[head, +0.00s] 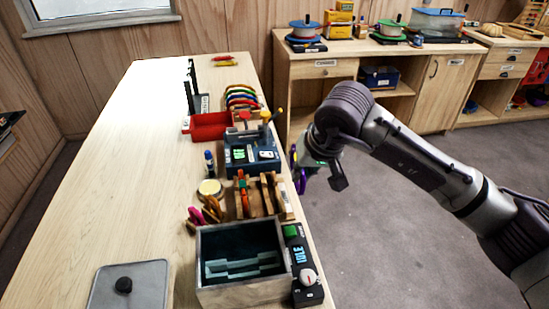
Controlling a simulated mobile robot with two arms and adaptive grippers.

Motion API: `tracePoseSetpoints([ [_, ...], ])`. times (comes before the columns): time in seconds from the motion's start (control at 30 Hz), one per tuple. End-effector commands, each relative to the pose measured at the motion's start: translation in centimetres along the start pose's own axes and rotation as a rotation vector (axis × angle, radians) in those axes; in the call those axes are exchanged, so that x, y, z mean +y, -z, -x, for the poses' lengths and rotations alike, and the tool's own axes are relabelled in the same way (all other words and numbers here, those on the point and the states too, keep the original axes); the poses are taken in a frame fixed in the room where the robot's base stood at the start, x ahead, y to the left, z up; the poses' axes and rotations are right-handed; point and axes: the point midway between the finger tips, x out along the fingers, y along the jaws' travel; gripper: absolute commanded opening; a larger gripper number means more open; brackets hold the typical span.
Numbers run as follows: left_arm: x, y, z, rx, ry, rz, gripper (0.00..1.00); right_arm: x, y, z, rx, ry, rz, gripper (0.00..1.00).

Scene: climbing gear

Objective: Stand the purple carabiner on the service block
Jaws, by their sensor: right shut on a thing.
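My right gripper (318,169) is just off the right edge of the long workbench, beside the dark blue device. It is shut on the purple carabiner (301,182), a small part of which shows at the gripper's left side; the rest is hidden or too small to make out. A wooden block (283,211) with slots stands on the bench, left of and nearer than the gripper, with red and dark pieces upright in it. I cannot tell for sure whether it is the service block. My left gripper is out of view.
The dark blue device (238,163) has a green display and yellow lever. A red tray (207,133) and several coloured carabiners (241,96) lie beyond. An open-topped box (240,296) and a control unit (296,251) stand nearer. The bench's left side (110,160) is clear.

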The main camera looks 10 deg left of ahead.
Motion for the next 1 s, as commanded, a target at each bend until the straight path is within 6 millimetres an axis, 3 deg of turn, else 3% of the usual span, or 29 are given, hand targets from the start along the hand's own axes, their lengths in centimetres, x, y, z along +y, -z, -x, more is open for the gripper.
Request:
tracePoseSetpoints([
  [0.1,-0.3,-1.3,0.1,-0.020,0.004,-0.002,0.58,-3.5,1.4,0.5,-0.005,0.011,0.038,0.00],
  [0.27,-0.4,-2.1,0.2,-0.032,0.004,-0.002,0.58,-5.6,2.0,0.7,-0.009,0.019,0.059,0.00],
  [0.67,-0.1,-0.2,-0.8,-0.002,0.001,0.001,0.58,-5.3,0.9,-2.0,-0.013,0.022,0.062,0.00],
  [1.0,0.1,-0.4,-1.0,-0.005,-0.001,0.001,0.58,-5.1,0.5,-2.9,-0.010,0.021,0.062,0.00],
])
